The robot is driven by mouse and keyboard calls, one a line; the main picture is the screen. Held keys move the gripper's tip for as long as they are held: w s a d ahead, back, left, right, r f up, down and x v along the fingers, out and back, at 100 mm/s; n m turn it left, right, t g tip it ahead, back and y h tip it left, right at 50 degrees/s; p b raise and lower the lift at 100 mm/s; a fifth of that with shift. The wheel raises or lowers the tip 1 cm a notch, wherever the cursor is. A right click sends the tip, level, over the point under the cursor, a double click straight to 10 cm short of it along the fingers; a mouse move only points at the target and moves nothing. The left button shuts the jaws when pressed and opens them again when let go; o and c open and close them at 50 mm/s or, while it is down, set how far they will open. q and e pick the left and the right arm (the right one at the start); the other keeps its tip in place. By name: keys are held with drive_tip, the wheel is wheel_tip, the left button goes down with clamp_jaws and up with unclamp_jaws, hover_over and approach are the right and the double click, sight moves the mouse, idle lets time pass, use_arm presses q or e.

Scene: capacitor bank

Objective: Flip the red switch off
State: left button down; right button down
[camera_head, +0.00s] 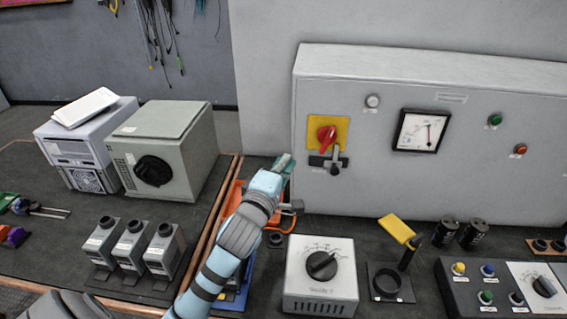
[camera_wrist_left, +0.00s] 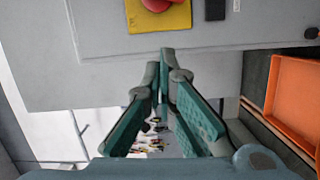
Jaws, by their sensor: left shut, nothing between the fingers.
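The red switch (camera_head: 327,135) is a rotary knob on a yellow plate (camera_head: 342,122), mounted on the front of the grey cabinet (camera_head: 380,85). A dark lever piece (camera_head: 334,163) is just below it. In the left wrist view the red knob (camera_wrist_left: 157,4) is cut off at the top edge, on its yellow plate (camera_wrist_left: 176,20). My left gripper (camera_head: 285,162) is left of and below the switch, apart from it. In the wrist view the left gripper (camera_wrist_left: 166,52) has its teal fingertips together, with nothing between them. My right gripper is not in view.
The cabinet also carries a dial meter (camera_head: 421,131) and small coloured lamps. An orange tray (camera_head: 234,200) lies beneath my left arm.

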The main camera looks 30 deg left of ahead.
use_arm(q)
drive_tip(key=shift+s+a, duration=0.1)
drive_tip(key=shift+s, duration=0.05)
drive_tip(key=w+a+r+m+g+h+p, duration=0.1)
drive_tip(key=a+r+m+g+h+p, duration=0.1)
drive_tip(key=a+m+h, duration=0.4)
drive_tip(key=m+h, duration=0.1)
drive_tip(key=h, duration=0.1)
drive_tip(key=shift+w+r+m+g+h+p, duration=0.25)
drive_tip(key=shift+w+m+g+h+p, duration=0.05)
drive_tip(key=shift+w+p, duration=0.05)
drive_tip(key=shift+a, duration=0.2)
